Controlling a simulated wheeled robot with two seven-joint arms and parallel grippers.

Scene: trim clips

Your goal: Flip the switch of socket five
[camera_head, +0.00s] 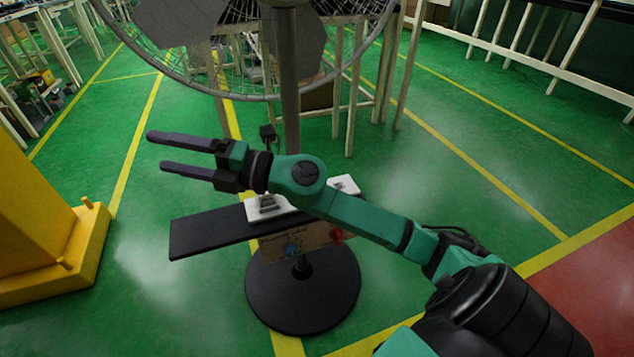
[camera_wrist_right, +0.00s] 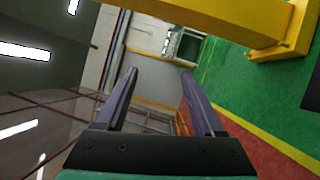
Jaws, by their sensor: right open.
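My right gripper (camera_head: 155,151) is open and empty, its two long dark fingers pointing left in the head view. It also shows open in the right wrist view (camera_wrist_right: 159,73), with nothing between the fingers. A white block (camera_head: 345,185), perhaps the socket strip, lies on a black board below and behind my right arm. The arm hides its middle. A grey metallic piece stands on its left part. I cannot make out separate sockets, their numbers or any switch. My left gripper is not in view.
The black board (camera_head: 208,236) sits on a stand with a round black base (camera_head: 303,305). A large caged fan (camera_head: 240,45) stands behind. A yellow structure (camera_head: 40,230) is at left.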

